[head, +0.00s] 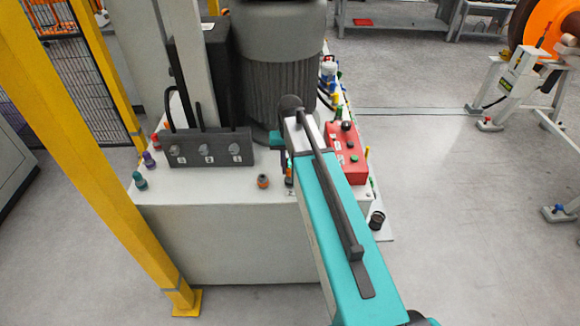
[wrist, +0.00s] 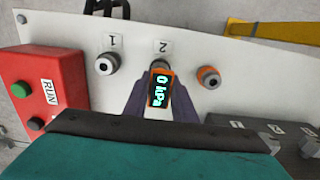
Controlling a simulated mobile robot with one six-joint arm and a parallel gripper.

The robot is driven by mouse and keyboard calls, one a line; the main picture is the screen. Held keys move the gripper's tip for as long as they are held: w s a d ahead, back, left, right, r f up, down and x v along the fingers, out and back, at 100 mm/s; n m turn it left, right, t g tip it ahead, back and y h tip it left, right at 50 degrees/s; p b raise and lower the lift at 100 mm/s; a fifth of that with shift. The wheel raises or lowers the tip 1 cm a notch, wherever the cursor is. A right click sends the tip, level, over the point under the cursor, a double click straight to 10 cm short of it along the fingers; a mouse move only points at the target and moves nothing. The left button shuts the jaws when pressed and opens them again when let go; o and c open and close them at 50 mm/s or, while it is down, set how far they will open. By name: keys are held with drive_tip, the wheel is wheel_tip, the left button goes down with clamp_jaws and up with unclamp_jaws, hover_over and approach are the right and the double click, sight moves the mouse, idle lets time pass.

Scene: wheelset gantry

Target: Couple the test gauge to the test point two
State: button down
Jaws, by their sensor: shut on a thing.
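The test gauge (wrist: 160,92) is a small orange-framed block with a dark display reading 0 kPa. My gripper (wrist: 160,84) is shut on it, with one dark finger on each side. In the wrist view the gauge is right below the label 2 (wrist: 163,46), over the place of test point two, which it mostly hides. I cannot tell whether the gauge is seated on the fitting or just above it. Test point one (wrist: 107,63) is a bare metal fitting to the left, under label 1. In the head view my arm hides most of the gripper.
An orange-ringed fitting (wrist: 208,77) stands close right of the gauge. A red control box (wrist: 42,95) with RUN and buttons is at the left. A dark valve block (head: 210,148) and a large motor (head: 280,80) stand on the white cabinet (head: 230,245). A yellow post (head: 90,150) rises at the left.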

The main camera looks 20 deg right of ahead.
drive_tip(key=shift+f, duration=0.4)
drive_tip(key=c, duration=1.4)
unclamp_jaws()
drive_tip(key=shift+r, duration=0.15)
drive_tip(key=shift+r+b, duration=1.9)
drive_tip(key=shift+r, duration=4.9)
drive_tip(key=shift+f, duration=0.1)
